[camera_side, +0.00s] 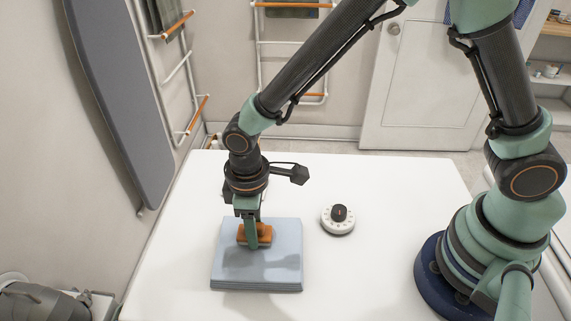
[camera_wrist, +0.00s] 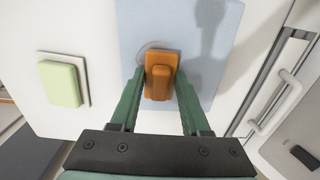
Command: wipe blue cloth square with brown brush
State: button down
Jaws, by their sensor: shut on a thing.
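The blue cloth (camera_side: 282,272) is a light blue folded square stack lying on the white table in the side view. It also shows in the wrist view (camera_wrist: 138,18). The brown brush (camera_wrist: 162,82) is an orange-brown block over the cloth's middle, also seen in the side view (camera_side: 243,236). My gripper (camera_side: 256,238) points down and is shut on the brush, with one green finger on each side in the wrist view (camera_wrist: 159,74). The brush appears to be at the cloth's top surface; its underside is hidden. A faint grey curved mark shows on the cloth beside the brush.
A white round dial with a black knob (camera_side: 338,219) stands right of the cloth. A pale green block (camera_wrist: 62,83) on a white base lies left in the wrist view. The white table (camera_side: 375,275) is clear in front. A grey board (camera_side: 118,100) leans at the left wall.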

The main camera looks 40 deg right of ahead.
aim_at(262, 256)
jog(key=shift+w+d, duration=1.15)
jog(key=shift+d, duration=0.25)
jog(key=shift+s+d, duration=0.3)
jog(key=shift+s, duration=0.3)
jog(key=shift+s+a, duration=2.45)
jog(key=shift+s, duration=0.05)
jog(key=shift+w+d, duration=2.45)
jog(key=shift+w, duration=0.15)
jog(key=shift+w+d+r, duration=0.1)
jog(key=shift+w+r, duration=0.05)
notch_tip(262, 256, up, 8)
